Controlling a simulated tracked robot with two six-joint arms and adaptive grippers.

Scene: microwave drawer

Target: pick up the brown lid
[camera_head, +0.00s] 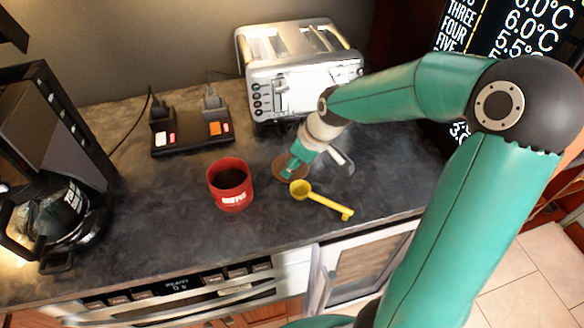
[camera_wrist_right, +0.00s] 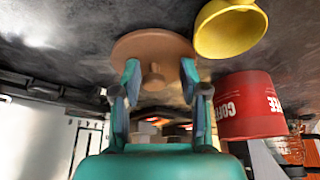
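The brown lid (camera_head: 279,172) is a round disc on the dark counter, just right of the red mug and partly covered by my right gripper (camera_head: 292,168). In the wrist view the lid (camera_wrist_right: 150,45) shows a small knob facing the gripper. My right gripper (camera_wrist_right: 160,85) is open, with one finger on each side of the knob and a gap visible between. I cannot tell whether the fingers touch the lid. My left gripper is not in view.
A red mug (camera_head: 231,187) stands left of the lid, and a yellow scoop (camera_head: 322,199) lies right of it. A toaster (camera_head: 300,85) and a power strip (camera_head: 190,135) are behind. A coffee maker (camera_head: 65,205) stands at left. The front counter is clear.

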